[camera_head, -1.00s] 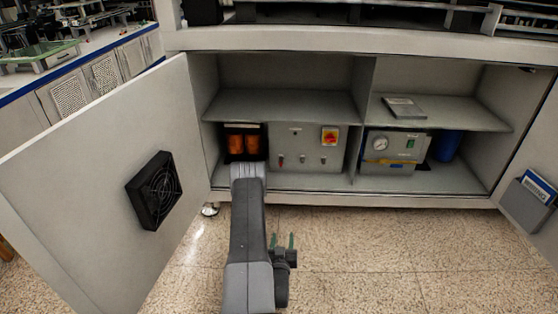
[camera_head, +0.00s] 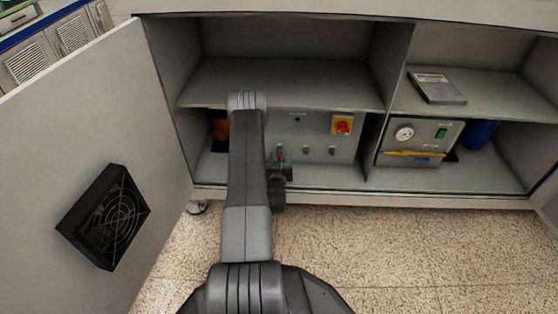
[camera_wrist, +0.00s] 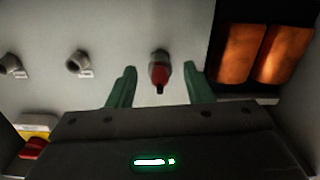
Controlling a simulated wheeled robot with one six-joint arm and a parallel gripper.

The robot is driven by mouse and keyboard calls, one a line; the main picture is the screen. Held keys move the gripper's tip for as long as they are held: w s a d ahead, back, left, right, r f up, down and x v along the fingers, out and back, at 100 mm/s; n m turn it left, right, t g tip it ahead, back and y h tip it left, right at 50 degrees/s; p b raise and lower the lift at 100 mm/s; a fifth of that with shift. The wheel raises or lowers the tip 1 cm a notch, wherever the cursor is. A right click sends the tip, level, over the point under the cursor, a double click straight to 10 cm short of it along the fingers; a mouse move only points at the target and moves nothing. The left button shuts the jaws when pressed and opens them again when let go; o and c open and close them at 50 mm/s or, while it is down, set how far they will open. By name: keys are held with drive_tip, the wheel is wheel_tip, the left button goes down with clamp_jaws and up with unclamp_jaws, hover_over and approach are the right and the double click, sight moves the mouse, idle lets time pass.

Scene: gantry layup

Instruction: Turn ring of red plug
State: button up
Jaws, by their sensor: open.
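The red plug (camera_wrist: 159,76) sits in a grey socket on the front of the control panel (camera_head: 313,127), inside the left bay of the open cabinet. In the wrist view it lies between the two green fingers of my gripper (camera_wrist: 160,86), with a gap on both sides. My gripper is open and its fingers touch nothing that I can see. In the head view my gripper (camera_head: 279,158) is in front of the panel's lower left, and it and the arm partly hide the plug. I cannot tell the ring's turn angle.
Two more grey sockets (camera_wrist: 78,62) sit beside the plug on the panel. A red and yellow switch (camera_head: 342,124) is at the panel's upper right. Orange parts (camera_head: 221,129) stand to the left. A shelf (camera_head: 290,84) hangs above, and an open door (camera_head: 75,150) stands left.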

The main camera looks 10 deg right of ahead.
drive_tip(key=c, duration=1)
drive_tip(key=shift+m, duration=0.3)
drive_tip(key=m, duration=0.3)
drive_tip(key=shift+m, duration=0.4)
drive_tip(key=m, duration=0.4)
drive_tip(key=shift+m, duration=0.3)
drive_tip(key=m, duration=1.3)
drive_tip(key=shift+m, duration=0.4)
